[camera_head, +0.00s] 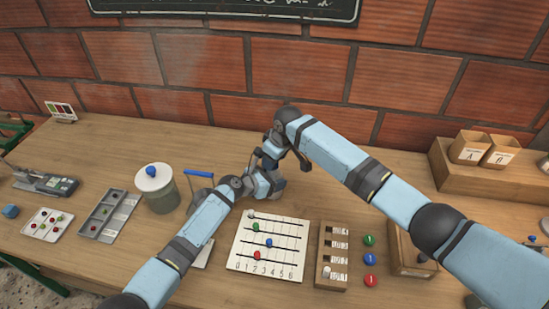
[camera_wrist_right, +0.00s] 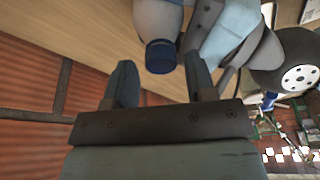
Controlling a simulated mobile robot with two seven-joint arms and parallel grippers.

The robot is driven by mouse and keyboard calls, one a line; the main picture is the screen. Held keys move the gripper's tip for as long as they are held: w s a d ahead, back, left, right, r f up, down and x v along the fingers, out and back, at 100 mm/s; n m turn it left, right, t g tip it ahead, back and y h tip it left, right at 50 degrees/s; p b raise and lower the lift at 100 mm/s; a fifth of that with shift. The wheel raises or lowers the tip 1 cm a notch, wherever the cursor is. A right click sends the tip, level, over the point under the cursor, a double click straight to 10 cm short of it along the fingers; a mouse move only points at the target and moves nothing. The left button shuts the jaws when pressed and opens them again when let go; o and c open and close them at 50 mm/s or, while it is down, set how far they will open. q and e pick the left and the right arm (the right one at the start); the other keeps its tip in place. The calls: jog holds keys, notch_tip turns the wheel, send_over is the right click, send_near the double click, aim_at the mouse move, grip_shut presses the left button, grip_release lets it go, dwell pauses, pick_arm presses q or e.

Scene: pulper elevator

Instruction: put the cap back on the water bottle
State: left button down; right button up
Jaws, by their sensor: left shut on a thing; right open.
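The water bottle (camera_wrist_right: 156,20) shows as a pale grey body at the top of the right wrist view. A dark blue cap (camera_wrist_right: 161,56) is at its near end; I cannot tell how firmly it is seated. My left gripper (camera_head: 272,181) is shut on the bottle, and a dark part of it shows beside the bottle in the right wrist view (camera_wrist_right: 203,25). My right gripper (camera_wrist_right: 160,82) is open, its two fingers on either side of the cap, with visible gaps. In the head view the two grippers meet behind the bead board and mostly hide the bottle.
A lidded jar (camera_head: 160,193) stands left of my left arm, near a blue-handled item (camera_head: 198,173). The bead board (camera_head: 268,264), a slotted wooden holder (camera_head: 331,274) and coloured discs (camera_head: 369,259) lie in front. Wooden boxes (camera_head: 485,178) stand right. The brick wall is close behind.

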pick_arm(q)
jog(key=shift+d, duration=0.1)
pick_arm(e)
jog(key=shift+a+r, duration=0.2)
jog(key=shift+a, duration=0.05)
